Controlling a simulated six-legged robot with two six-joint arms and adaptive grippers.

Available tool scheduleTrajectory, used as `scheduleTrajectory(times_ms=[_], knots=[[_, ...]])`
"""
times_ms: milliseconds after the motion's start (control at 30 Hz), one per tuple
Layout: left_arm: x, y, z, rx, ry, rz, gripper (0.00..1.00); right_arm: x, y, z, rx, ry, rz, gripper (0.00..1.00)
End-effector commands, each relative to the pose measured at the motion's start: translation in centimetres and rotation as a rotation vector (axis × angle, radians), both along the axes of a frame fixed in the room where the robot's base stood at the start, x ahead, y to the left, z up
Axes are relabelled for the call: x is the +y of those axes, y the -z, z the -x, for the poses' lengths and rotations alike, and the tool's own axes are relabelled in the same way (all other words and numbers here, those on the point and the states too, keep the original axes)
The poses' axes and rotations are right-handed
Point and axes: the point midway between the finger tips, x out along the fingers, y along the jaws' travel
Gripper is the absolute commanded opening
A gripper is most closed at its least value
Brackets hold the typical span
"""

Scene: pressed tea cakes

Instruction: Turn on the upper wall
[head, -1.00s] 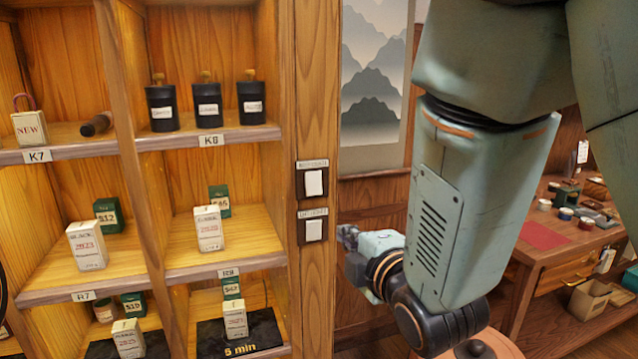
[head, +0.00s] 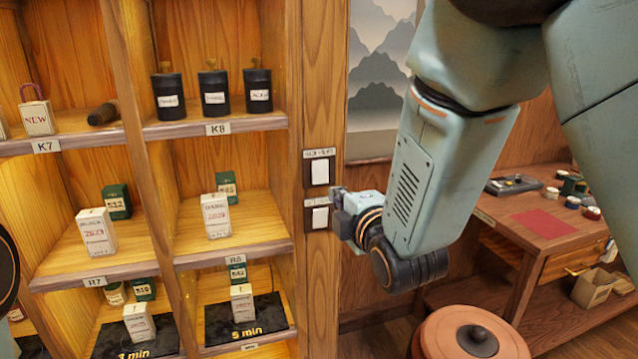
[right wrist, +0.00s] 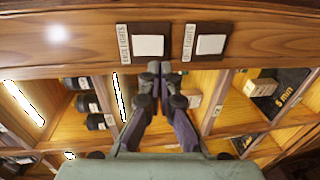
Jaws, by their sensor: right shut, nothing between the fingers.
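Two white rocker switches on dark plates sit one above the other on the wooden post. The upper switch (head: 320,172) has a small label above it, too small to read surely. The lower switch (head: 320,217) is just below. In the right wrist view the upper switch (right wrist: 149,46) is on the left and the lower switch (right wrist: 210,44) on the right. My right gripper (head: 337,197) is shut and empty, at the right edge of the post, near the height between the switches. Its closed fingertips (right wrist: 160,70) show near the upper switch's plate; contact cannot be told. My left gripper is out of view.
Shelves (head: 110,267) with small boxes and black jars (head: 214,95) stand left of the post (head: 320,60). A scroll picture (head: 377,90) hangs behind my right arm. A desk (head: 500,215) and a round brown lid (head: 470,335) are at right.

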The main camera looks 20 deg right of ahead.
Motion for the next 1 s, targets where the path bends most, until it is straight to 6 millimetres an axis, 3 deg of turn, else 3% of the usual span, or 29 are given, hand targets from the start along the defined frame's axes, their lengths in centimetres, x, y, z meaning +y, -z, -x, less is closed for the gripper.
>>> scheduleTrajectory(times_ms=[300, 500, 1000], knots=[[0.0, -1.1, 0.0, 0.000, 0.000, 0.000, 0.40, 0.1, 0.5, -5.0, 0.000, 0.000, -0.001, 0.00], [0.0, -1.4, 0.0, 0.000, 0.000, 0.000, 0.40, 0.2, 0.8, -6.8, 0.000, 0.000, -0.001, 0.00], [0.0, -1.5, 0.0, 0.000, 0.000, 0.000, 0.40, 0.2, 0.9, -7.4, 0.000, 0.000, 0.000, 0.00]])
